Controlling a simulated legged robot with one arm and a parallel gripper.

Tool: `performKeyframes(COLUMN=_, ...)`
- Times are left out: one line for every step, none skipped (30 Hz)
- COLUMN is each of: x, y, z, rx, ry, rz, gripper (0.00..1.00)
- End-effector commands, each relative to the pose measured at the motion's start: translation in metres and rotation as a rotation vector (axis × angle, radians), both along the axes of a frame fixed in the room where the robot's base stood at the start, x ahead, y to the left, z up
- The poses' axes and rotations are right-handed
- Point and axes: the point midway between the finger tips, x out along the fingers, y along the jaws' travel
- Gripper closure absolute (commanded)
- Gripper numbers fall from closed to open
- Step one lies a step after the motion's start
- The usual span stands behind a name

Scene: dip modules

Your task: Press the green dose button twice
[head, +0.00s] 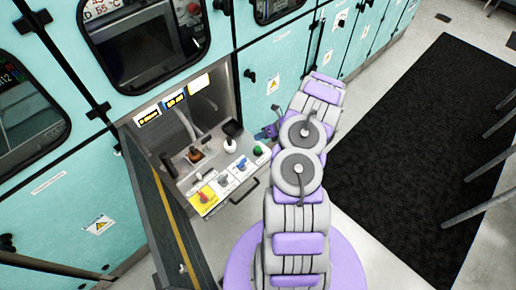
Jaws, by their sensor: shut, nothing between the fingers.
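The green dose button (257,150) is a small round knob at the right end of a row of controls in an open recess of the teal cabinet. My gripper (264,135) shows small and partly hidden behind my grey and purple arm. In the picture it sits just above and right of the green button. It is shut and empty. I cannot tell whether it touches the button; they look slightly apart.
Beside the button are a blue-labelled control (241,164), a grey knob (224,180) and a yellow panel with a red knob (206,192). An orange-brown bottle (195,155) and a white flask (230,144) stand behind. A black mat (425,150) lies on open floor at right.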

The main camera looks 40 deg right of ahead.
Motion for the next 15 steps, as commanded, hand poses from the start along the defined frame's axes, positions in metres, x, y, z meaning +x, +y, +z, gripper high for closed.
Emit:
performKeyframes(x=0.000, y=0.000, z=0.000, rx=0.000, ry=0.000, rz=0.000, gripper=1.00)
performKeyframes(x=0.000, y=0.000, z=0.000, rx=0.000, ry=0.000, rz=0.000, gripper=1.00)
performKeyframes(x=0.000, y=0.000, z=0.000, rx=0.000, ry=0.000, rz=0.000, gripper=1.00)
performKeyframes(x=0.000, y=0.000, z=0.000, rx=0.000, ry=0.000, rz=0.000, gripper=1.00)
performKeyframes(x=0.000, y=0.000, z=0.001, rx=0.000, ry=0.000, rz=0.000, gripper=1.00)
performKeyframes(x=0.000, y=0.000, z=0.003, rx=0.000, ry=0.000, rz=0.000, gripper=1.00)
performKeyframes(x=0.000, y=0.000, z=0.005, rx=-0.001, ry=0.000, rz=0.001, gripper=1.00)
performKeyframes(x=0.000, y=0.000, z=0.008, rx=-0.001, ry=0.000, rz=0.001, gripper=1.00)
performKeyframes(x=0.000, y=0.000, z=0.012, rx=-0.001, ry=0.000, rz=0.001, gripper=1.00)
performKeyframes(x=0.000, y=0.000, z=0.015, rx=-0.001, ry=0.000, rz=0.001, gripper=1.00)
performKeyframes(x=0.001, y=0.000, z=0.019, rx=-0.001, ry=0.000, rz=0.001, gripper=1.00)
performKeyframes(x=0.001, y=0.000, z=0.024, rx=-0.001, ry=0.000, rz=0.001, gripper=1.00)
performKeyframes(x=0.001, y=0.000, z=0.028, rx=-0.001, ry=0.000, rz=0.001, gripper=1.00)
performKeyframes(x=0.001, y=0.000, z=0.032, rx=-0.001, ry=0.000, rz=0.001, gripper=1.00)
performKeyframes(x=0.001, y=0.000, z=0.035, rx=-0.001, ry=0.000, rz=0.001, gripper=1.00)
